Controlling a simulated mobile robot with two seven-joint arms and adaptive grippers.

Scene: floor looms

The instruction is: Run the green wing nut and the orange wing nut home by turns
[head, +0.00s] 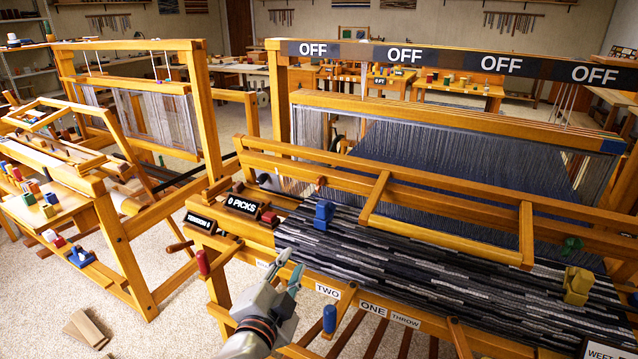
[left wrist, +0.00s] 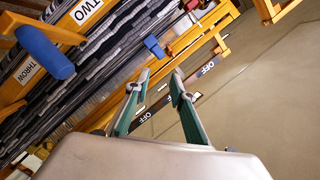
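The green wing nut (head: 571,244) sits at the right of the loom's long wooden beater rail. A small orange-brown piece (head: 321,181) on the left part of that rail may be the orange wing nut; it blends with the wood and I cannot be sure. My left gripper (head: 291,264) is in front of the loom's left front, above the "TWO" label and well left of the green wing nut. In the left wrist view its fingers (left wrist: 160,82) stand apart with nothing between them. My right gripper is not in view.
Striped dark cloth (head: 400,262) covers the loom front. A blue block (head: 324,213) and a yellow block (head: 577,285) stand on it. An overhead bar (head: 450,62) reads "OFF" several times. Another loom stands at left.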

